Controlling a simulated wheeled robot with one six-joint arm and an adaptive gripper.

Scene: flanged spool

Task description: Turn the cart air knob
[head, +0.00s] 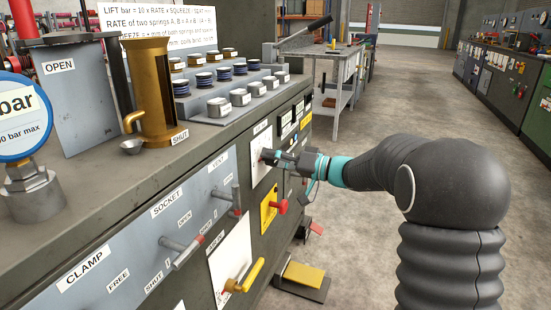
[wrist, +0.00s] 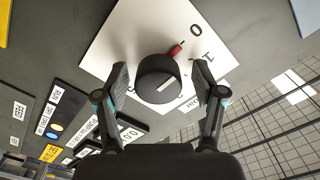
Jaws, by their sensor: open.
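A round dark knob (wrist: 158,82) with a pale line on its face sits on a white plate (wrist: 115,45) in the wrist view. A red mark (wrist: 176,49) shows beside the knob, near the printed 0; a 1 is printed further right. The plate's small lettering is too small to read. My gripper (wrist: 162,78) is open, with one finger on each side of the knob and a visible gap at both sides. In the head view my gripper (head: 272,157) is at the white plate (head: 262,139) on the panel front and hides most of the knob.
Below the plate are a yellow plate with a red handle (head: 280,207) and a yellow lever (head: 246,276). Grey handles (head: 183,250) stick out at the left. A yellow-topped pedal (head: 304,276) stands on the floor. The floor at the right is open.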

